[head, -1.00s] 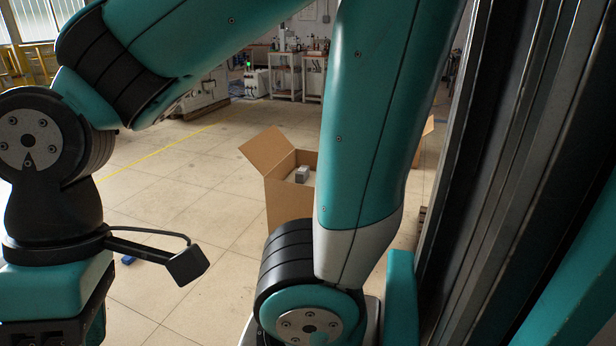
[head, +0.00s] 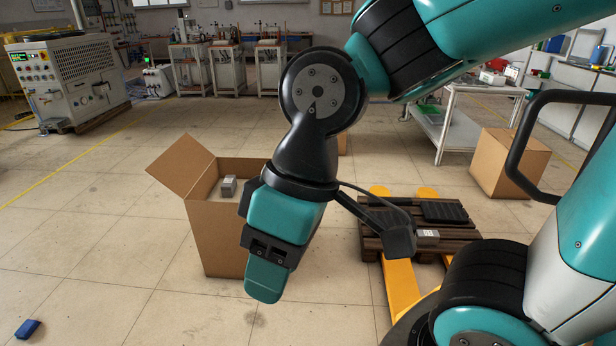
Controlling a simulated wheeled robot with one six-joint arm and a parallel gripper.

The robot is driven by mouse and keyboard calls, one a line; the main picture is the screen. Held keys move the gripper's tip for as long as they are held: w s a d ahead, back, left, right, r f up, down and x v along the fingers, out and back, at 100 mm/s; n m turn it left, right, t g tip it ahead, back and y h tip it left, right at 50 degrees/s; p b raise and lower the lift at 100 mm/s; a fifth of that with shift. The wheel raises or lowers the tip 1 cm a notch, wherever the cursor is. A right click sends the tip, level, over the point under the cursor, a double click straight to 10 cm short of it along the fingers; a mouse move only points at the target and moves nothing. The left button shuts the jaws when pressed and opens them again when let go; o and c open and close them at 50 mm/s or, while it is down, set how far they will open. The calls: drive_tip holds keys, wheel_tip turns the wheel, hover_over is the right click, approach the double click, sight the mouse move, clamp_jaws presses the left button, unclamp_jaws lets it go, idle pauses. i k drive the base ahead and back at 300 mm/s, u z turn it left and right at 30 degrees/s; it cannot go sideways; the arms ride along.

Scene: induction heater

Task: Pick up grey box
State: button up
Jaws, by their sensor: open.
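A small grey box (head: 229,185) shows inside the open top of a tall cardboard box (head: 215,235), left of the middle of the head view. Another small greyish box (head: 427,236), with a pale marking, is at the dark pallet (head: 375,246) on the right. My gripper (head: 265,280) hangs down in front of the cardboard box's right side, nearer the camera and apart from both grey boxes. It is open, and I see nothing held in it. My gripper and wrist hide part of the cardboard box.
A yellow pallet jack (head: 400,290) is under the pallet, which also carries a black tray (head: 444,212). A closed cardboard box (head: 510,165) and a metal table (head: 455,125) stand at right. A blue object (head: 28,328) lies on the floor at lower left. Open floor lies left.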

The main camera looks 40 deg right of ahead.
sight(228, 186)
drive_tip(key=z, duration=0.4)
drive_tip(key=i, duration=1)
